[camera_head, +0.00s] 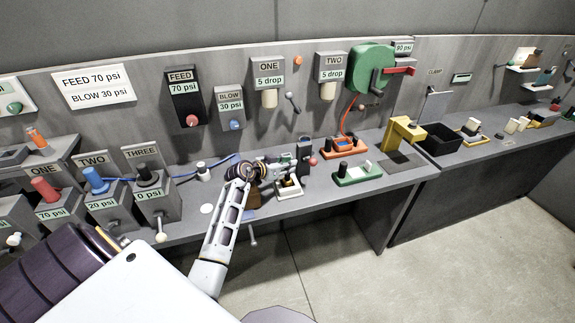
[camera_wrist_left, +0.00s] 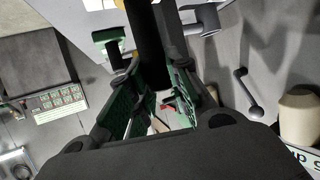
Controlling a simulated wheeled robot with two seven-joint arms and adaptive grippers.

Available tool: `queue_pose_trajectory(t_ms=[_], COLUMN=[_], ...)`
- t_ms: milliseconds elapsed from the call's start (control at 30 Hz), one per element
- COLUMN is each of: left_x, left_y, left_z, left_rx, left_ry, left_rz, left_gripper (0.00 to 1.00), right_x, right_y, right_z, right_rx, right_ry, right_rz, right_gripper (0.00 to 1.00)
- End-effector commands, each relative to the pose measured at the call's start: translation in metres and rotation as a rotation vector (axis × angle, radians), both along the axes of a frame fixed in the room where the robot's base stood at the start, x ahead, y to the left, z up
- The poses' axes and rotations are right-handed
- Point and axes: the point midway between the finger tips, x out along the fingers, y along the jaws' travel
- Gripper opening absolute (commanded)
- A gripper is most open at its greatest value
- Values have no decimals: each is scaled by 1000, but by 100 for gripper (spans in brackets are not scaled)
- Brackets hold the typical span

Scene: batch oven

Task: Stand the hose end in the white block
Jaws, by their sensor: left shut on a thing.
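My left gripper (camera_head: 290,168) reaches over the bench from the left, above a small white block (camera_head: 289,190). In the left wrist view its fingers (camera_wrist_left: 158,105) are shut on a long black piece (camera_wrist_left: 148,45), which I take for the hose end. The lower end of this piece is hidden by the fingers and the wrist. A blue hose (camera_head: 216,166) lies along the bench behind the gripper. I cannot tell whether the hose joins the held piece, or whether that piece touches the white block. My right gripper is not in view.
A dark upright box (camera_head: 304,153) stands close to the left gripper. An orange tray (camera_head: 343,149), a green tray (camera_head: 358,174) and a yellow stand (camera_head: 403,132) are to the right. A white cylinder (camera_head: 203,174) stands left. The bench's front edge is close below the gripper.

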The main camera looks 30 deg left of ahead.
Motion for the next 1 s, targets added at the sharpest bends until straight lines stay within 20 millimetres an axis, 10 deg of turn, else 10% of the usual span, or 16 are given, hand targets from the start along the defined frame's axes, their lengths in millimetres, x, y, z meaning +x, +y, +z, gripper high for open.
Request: queue_pose_trajectory(t_ms=[300,333,533,1000], left_x=[0,0,0,-3], left_y=[0,0,0,1], left_z=[-3,-3,-3,-2], left_rx=[0,0,0,0], left_ry=[0,0,0,0], left_rz=[0,0,0,0], left_gripper=[0,21,45,45], right_x=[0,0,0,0], right_y=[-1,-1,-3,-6], right_z=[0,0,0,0], right_rx=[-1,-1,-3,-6], right_ry=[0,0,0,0], right_rz=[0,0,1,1], right_gripper=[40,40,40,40])
